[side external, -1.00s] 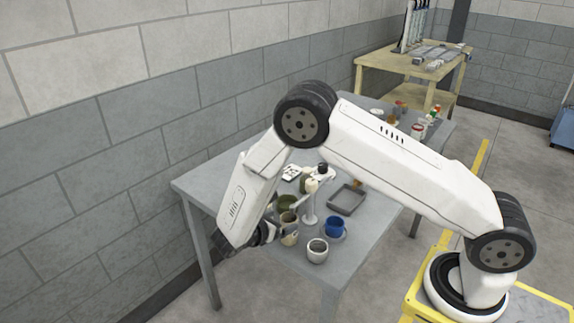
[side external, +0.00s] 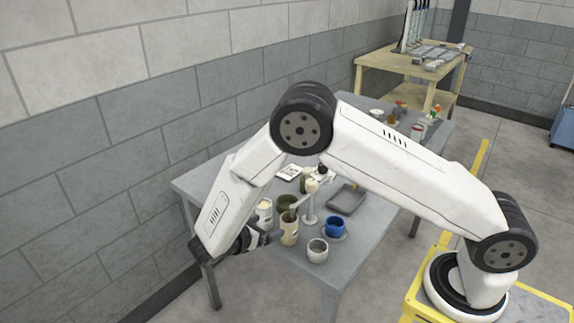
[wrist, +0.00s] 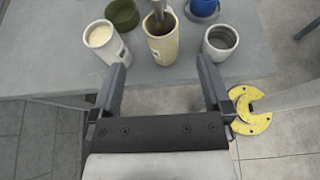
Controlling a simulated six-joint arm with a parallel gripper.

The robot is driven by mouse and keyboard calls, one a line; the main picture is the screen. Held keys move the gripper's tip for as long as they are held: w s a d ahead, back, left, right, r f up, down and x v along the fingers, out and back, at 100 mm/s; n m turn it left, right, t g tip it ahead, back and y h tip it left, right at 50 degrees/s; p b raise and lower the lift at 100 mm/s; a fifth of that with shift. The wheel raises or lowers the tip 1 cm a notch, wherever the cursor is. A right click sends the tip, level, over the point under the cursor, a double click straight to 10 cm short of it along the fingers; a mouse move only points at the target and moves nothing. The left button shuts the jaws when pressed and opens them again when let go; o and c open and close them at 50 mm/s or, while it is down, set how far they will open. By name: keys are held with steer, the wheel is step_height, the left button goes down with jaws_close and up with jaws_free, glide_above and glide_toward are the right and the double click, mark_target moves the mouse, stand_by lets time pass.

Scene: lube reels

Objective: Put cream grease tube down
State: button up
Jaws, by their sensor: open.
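A cream tube-like container (side external: 289,233) stands upright near the table's front edge, with a grey rod in its open top. In the wrist view the cream container (wrist: 162,52) stands just beyond my fingertips, centred between them. My gripper (wrist: 162,70) is open and empty, apart from the container. In the side view my gripper (side external: 268,238) is left of the cream container, low beside the table edge. A second cream container (wrist: 102,37) with pale contents stands to its left, so which one is the grease tube I cannot tell for sure.
A green container (wrist: 122,14) stands behind. A pale grey cup (wrist: 220,40) is to the right, and a blue cup (side external: 335,227) is behind that. A grey tray (side external: 347,200) lies farther back. The table's front edge is below my fingers.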

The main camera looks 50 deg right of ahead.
steer(key=s+d+r+m+t+y, duration=0.1)
steer(key=s+r+m+y, duration=0.3)
steer(key=m, duration=0.5)
steer(key=s+d+r+m+t+y, duration=0.1)
steer(key=s+d+r+m+y, duration=0.2)
steer(key=s+m+y, duration=0.6)
steer(key=shift+s+r+t, duration=0.3)
steer(key=shift+s+r, duration=0.15)
steer(key=shift+r, duration=0.5)
